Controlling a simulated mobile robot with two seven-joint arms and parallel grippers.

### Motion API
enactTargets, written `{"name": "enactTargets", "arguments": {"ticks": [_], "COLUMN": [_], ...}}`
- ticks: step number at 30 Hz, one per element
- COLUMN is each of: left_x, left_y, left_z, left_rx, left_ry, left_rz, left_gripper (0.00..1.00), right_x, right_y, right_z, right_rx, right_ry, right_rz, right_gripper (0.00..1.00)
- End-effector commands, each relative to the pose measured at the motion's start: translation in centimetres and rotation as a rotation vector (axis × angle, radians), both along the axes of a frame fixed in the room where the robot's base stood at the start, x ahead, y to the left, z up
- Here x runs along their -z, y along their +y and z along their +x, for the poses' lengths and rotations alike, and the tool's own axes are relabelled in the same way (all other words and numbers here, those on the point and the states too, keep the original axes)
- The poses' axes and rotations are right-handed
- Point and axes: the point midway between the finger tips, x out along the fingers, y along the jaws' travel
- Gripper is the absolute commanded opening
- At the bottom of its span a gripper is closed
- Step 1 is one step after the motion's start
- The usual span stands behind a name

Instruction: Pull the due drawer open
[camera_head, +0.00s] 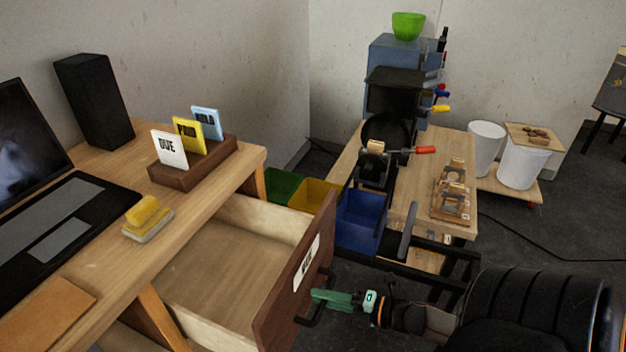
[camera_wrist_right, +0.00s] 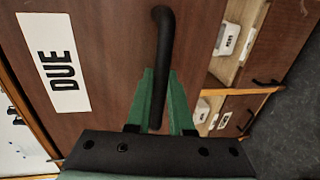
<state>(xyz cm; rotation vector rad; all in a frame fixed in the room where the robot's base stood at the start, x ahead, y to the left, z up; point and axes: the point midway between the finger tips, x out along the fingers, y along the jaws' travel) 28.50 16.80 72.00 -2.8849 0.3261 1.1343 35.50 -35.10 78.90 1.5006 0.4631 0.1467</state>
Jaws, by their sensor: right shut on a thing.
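The due drawer (camera_head: 290,285) stands pulled out from under the desk, and its pale wooden inside looks empty. Its brown front carries a white label, which reads DUE (camera_wrist_right: 55,65) in the right wrist view. A black bar handle (camera_wrist_right: 162,60) is fixed on the front; it also shows in the head view (camera_head: 318,312). My right gripper (camera_head: 318,297) has its green fingers around the handle, shut on it; in the right wrist view the fingers (camera_wrist_right: 160,100) lie on either side of the bar. My left gripper is not in view.
On the desk (camera_head: 200,215) are a laptop (camera_head: 70,220), a speaker (camera_head: 95,100), a yellow sponge (camera_head: 145,212) and a card holder (camera_head: 195,165) with DUE, PAID and HOLD cards. Bins, including a blue one (camera_head: 360,220), and a workbench (camera_head: 410,200) stand beyond the drawer.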

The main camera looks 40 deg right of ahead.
Motion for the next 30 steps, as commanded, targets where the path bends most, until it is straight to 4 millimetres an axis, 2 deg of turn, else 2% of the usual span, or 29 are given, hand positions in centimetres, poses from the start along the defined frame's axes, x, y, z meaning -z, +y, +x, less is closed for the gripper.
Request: {"name": "enactTargets", "arguments": {"ticks": [11,12,19,26,30], "left_x": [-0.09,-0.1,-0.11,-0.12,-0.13], "left_y": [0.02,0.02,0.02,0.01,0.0], "left_z": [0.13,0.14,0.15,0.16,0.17], "left_rx": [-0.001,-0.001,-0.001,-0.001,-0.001], "left_ry": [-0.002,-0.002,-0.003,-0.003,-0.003], "left_rz": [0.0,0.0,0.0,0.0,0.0], "left_gripper": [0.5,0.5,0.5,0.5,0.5], "right_x": [0.02,0.01,0.01,-0.01,-0.09], "right_y": [-0.13,-0.13,-0.11,-0.1,-0.38], "right_z": [-0.21,-0.2,-0.18,-0.2,-0.92], "right_rx": [0.001,0.001,0.001,0.0,0.001], "right_ry": [0.0,0.0,0.0,0.0,0.002], "right_rz": [0.0,0.0,0.0,0.0,0.0], "right_gripper": [0.0,0.23,0.48,0.48,0.48]}}
